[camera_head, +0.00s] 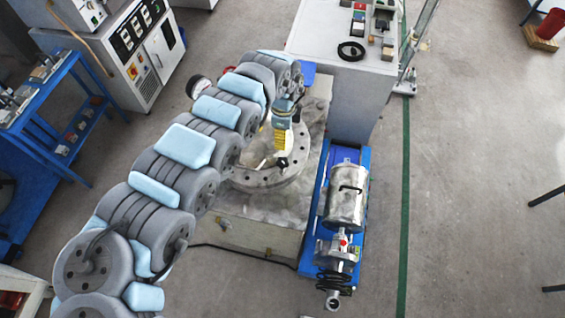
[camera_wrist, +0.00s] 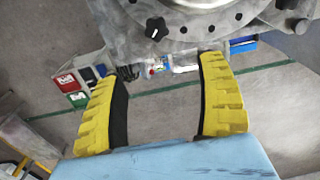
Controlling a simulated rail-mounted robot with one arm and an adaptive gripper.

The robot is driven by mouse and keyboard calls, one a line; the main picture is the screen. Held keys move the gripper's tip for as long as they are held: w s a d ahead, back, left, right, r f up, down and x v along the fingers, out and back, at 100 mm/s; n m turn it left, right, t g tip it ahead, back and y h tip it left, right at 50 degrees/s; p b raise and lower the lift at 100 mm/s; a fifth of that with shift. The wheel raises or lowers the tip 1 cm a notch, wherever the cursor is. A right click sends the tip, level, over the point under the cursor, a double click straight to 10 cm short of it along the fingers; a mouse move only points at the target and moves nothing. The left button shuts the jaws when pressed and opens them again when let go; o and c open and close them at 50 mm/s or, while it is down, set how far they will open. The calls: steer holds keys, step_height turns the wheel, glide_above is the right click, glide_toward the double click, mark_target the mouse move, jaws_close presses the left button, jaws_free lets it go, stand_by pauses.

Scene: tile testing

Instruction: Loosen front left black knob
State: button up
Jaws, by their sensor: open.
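A round metal plate (camera_head: 262,183) with holes around its rim sits on a grey block. It also shows at the top of the wrist view (camera_wrist: 225,25). A black star-shaped knob (camera_wrist: 155,28) is at the plate's edge in the wrist view, just beyond the fingertips. A second black knob (camera_wrist: 300,26) is at the far right. I cannot tell from the pictures which one is front left. My gripper (camera_wrist: 158,68) has two yellow ribbed fingers with black inner pads, spread wide and empty. In the head view my gripper (camera_head: 281,146) is over the plate, partly hiding it.
A silver motor and pump (camera_head: 345,205) stand on a blue base (camera_head: 311,215) right of the block. A grey cabinet (camera_head: 335,75) with buttons stands behind. A blue workbench (camera_head: 40,130) and a white control cabinet (camera_head: 150,65) are at the left.

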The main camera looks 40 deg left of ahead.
mark_target(282, 161)
steer(key=f, duration=0.5)
steer(key=f+b, duration=0.1)
steer(key=f, duration=0.9)
steer(key=shift+s+f, duration=0.2)
steer(key=shift+s, duration=0.05)
steer(key=shift+a+f+b, duration=0.1)
steer(key=shift+f+b, duration=0.2)
steer(key=shift+f, duration=0.75)
steer(key=c, duration=1.2)
